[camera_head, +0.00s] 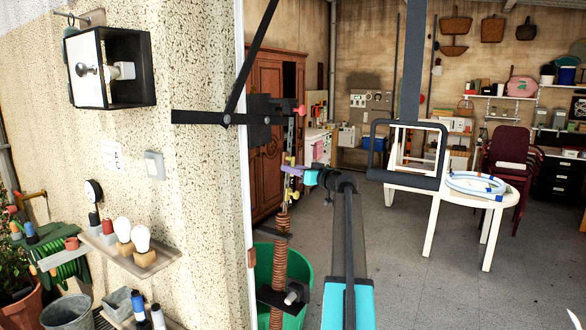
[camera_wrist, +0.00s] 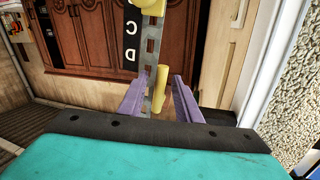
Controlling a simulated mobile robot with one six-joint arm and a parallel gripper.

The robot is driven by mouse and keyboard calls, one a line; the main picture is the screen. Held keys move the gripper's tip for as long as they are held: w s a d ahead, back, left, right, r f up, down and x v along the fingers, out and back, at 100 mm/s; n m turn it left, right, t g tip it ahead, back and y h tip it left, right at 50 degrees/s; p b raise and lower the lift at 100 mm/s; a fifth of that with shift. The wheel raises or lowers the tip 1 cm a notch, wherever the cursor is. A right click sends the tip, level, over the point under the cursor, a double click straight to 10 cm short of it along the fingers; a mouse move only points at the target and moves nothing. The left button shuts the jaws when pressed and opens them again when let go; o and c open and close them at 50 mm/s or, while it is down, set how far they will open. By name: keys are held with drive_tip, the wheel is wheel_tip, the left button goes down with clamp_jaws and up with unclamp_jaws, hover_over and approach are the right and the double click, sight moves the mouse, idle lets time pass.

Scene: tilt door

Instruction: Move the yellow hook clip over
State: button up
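A yellow peg-like part (camera_wrist: 160,90), which seems to belong to the yellow hook clip, stands in front of a slotted metal strip in the wrist view. Another yellow piece (camera_wrist: 150,6) shows at the top edge, cut off. I cannot tell whether the two are joined. In the head view a small yellow part (camera_head: 290,160) shows at the strip beside the door frame. My gripper (camera_wrist: 160,78) has two purple fingers, apart, on either side of the peg, with gaps visible. In the head view my gripper (camera_head: 291,170) reaches left to the strip.
A black bracket with a pink knob (camera_head: 300,110) sits above my gripper. A coiled brown spring (camera_head: 278,260) and green bin (camera_head: 264,268) are below. A speckled wall (camera_head: 200,90) stands left. A white table (camera_head: 470,196) stands right, with open floor before it.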

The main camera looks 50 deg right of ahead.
drive_tip(key=shift+c, duration=0.3)
clamp_jaws()
drive_tip(key=shift+a+m+b, duration=0.15)
drive_tip(key=shift+m+b, duration=0.15)
drive_tip(key=shift+m, duration=0.1)
drive_tip(key=shift+s+a+r+m+g+b, duration=0.1)
drive_tip(key=shift+a+m+g+b, duration=0.25)
drive_tip(key=shift+m, duration=0.55)
drive_tip(key=shift+s+a+r+m+g+y+p, duration=0.15)
drive_tip(key=shift+a+r+m+g+y, duration=0.3)
drive_tip(key=shift+m, duration=1.4)
drive_tip(key=shift+a+r+m+g+y+p, duration=0.2)
drive_tip(key=shift+r+m+g+y, duration=0.3)
drive_tip(key=shift+m, duration=1.3)
drive_tip(key=shift+s+a+r+m+g+y+p, duration=0.1)
drive_tip(key=shift+a+r+m+g+y+p, duration=0.4)
drive_tip(key=shift+m, duration=1.35)
drive_tip(key=shift+d+r+y, duration=0.15)
drive_tip(key=shift+d+y, duration=0.05)
drive_tip(key=shift+y, duration=0.15)
